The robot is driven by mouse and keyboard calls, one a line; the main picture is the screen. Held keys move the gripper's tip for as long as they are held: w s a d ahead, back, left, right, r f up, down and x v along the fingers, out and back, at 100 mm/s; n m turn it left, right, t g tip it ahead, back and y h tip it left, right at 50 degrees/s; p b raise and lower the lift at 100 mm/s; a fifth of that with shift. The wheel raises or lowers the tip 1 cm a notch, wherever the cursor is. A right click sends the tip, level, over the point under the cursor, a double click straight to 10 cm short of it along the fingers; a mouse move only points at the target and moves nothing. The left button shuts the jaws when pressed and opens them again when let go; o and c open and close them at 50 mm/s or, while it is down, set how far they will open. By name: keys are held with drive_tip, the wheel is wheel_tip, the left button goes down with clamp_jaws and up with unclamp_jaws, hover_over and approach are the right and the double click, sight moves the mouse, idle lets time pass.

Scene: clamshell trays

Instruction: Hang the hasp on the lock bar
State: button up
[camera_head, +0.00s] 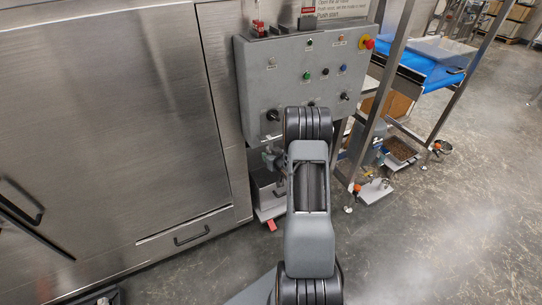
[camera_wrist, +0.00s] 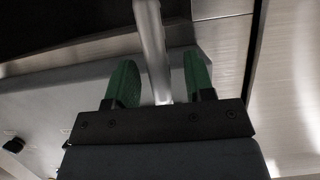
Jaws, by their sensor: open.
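In the wrist view my gripper (camera_wrist: 160,60) is open, with its two green fingers apart. A shiny metal rod (camera_wrist: 152,40) runs between the fingers, with a visible gap on each side. I cannot tell whether this rod is the lock bar. In the head view a small red item (camera_head: 258,25) with a pale upper part is at the top left of the grey control box. It may be the hasp, but it is too small to be sure. My own arm hides my gripper in the head view.
The grey control box (camera_head: 305,75) carries several buttons and knobs, with a red emergency stop (camera_head: 368,43) at its right. A steel machine front (camera_head: 95,120) fills the left. A blue conveyor (camera_head: 430,65) stands at the right. Open floor (camera_head: 440,240) lies at lower right.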

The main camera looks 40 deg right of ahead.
drive_tip(key=b+v, duration=0.1)
drive_tip(key=v, duration=1.3)
drive_tip(key=s+d+f+m+g+h, duration=0.2)
drive_tip(key=s+f+g, duration=0.4)
wheel_tip(320, 180, up, 3)
drive_tip(key=s+a+g, duration=0.3)
drive_tip(key=g, duration=0.1)
drive_tip(key=s+a+r+n+y, duration=0.1)
drive_tip(key=a+r+n+y, duration=0.1)
drive_tip(key=a+r, duration=0.7)
drive_tip(key=s+a+r+n+y, duration=0.1)
drive_tip(key=s+a+r, duration=0.1)
drive_tip(key=a+r, duration=0.7)
drive_tip(key=a, duration=0.6)
drive_tip(key=shift+s+a+n+y, duration=0.2)
drive_tip(key=shift+n+y, duration=0.2)
